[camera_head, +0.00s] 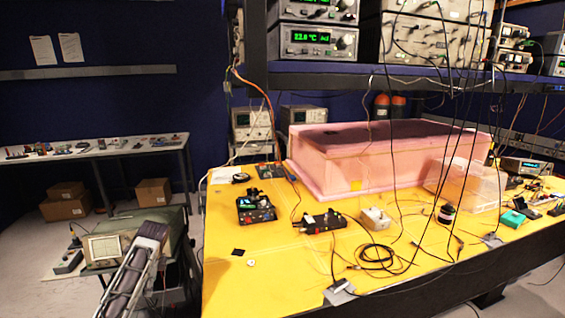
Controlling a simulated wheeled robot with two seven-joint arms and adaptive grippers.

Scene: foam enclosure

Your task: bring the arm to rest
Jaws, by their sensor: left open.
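My left arm (128,284) comes in at the lower left, beside the yellow bench's left edge. Its dark end, my left gripper (150,234), shows in front of the green-covered equipment; it is open, with nothing seen in it, though its fingers are hard to tell apart. It is apart from the pink foam enclosure (325,166), which sits on the yellow bench (285,262) with a dark patch on top. My right gripper is not in view.
A clear plastic box (470,188), a black device (256,208), a grey box (376,218) and loose cables lie on the bench. Cables hang from the instrument shelf (420,78). A grey side table (90,150) and cardboard boxes (154,192) stand at left. Some floor is clear there.

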